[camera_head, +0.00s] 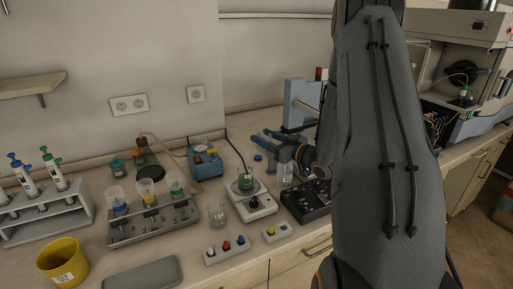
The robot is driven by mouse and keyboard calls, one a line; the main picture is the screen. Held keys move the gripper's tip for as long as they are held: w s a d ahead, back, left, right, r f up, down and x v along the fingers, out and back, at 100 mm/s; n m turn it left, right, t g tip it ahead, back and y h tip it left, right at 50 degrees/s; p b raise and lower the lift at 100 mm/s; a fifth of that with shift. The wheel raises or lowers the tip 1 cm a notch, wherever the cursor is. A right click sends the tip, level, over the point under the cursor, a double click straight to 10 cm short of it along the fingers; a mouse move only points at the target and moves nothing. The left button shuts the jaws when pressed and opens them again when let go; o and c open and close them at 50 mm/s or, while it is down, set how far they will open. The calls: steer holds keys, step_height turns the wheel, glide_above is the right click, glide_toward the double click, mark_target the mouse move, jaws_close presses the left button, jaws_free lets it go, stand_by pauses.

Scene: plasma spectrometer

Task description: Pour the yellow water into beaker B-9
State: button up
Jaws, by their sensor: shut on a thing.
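A small clear beaker with yellow liquid (148,192) stands in the middle of a grey rack (120,236), between one with blue and one with green liquid. My gripper (285,156) is at the right of the bench, partly hidden by my own arm. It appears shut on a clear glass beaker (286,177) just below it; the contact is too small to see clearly. An empty-looking clear beaker (217,216) stands on the bench right of the rack. No label B-9 is readable on any beaker.
A stirrer (255,208) bears a beaker of green liquid (245,182). A black device (302,205) stands beside it. Button boxes (227,249) lie in front. A pipette stand (45,222) and yellow cup (63,262) are at left. A flask (147,165) and blue device (206,163) stand behind.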

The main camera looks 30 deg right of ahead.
steer(key=shift+r+p, duration=1)
steer(key=shift+r, duration=0.5)
